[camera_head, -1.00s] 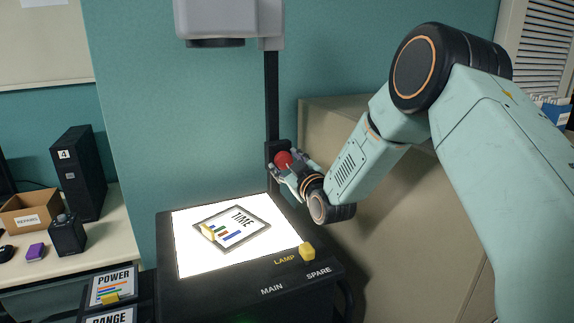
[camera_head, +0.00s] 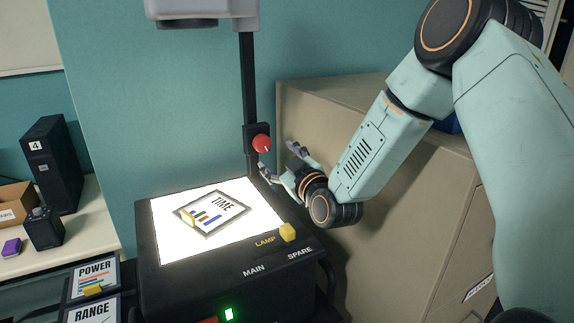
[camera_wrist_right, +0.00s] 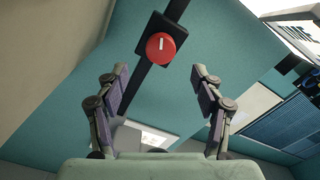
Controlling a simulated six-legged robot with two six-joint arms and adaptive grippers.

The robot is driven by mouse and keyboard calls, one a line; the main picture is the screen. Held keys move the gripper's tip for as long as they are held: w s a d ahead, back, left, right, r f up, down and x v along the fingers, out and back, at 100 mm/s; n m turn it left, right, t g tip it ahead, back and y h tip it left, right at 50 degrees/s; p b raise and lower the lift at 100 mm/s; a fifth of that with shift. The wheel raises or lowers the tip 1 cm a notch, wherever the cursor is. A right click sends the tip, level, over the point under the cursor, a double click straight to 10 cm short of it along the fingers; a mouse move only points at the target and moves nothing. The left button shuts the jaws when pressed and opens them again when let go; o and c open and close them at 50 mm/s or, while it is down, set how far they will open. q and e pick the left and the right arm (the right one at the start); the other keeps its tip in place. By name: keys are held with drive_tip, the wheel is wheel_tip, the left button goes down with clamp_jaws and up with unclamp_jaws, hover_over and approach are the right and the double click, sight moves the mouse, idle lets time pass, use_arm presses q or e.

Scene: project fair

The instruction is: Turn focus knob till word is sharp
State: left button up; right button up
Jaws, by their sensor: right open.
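The red focus knob (camera_head: 262,143) with a white mark sits on a black block on the projector's post (camera_head: 248,80). In the right wrist view the knob (camera_wrist_right: 160,47) is beyond the fingertips, a little above the middle. My right gripper (camera_head: 278,158) is open and empty, just right of the knob and apart from it. Its spread fingers also show in the right wrist view (camera_wrist_right: 160,75). The lit projector stage (camera_head: 165,225) bears a framed slide reading TIME (camera_head: 224,203). My left gripper is not in view.
A yellow lamp switch (camera_head: 288,233) and a green light (camera_head: 229,314) are on the projector body (camera_head: 190,285). POWER (camera_head: 95,275) and RANGE (camera_head: 92,312) slides lie at the lower left. A beige cabinet (camera_head: 390,200) stands close behind my right arm.

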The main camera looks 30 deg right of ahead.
drive_tip(key=s, duration=0.4)
drive_tip(key=shift+a, duration=0.2)
drive_tip(key=shift+f, duration=0.1)
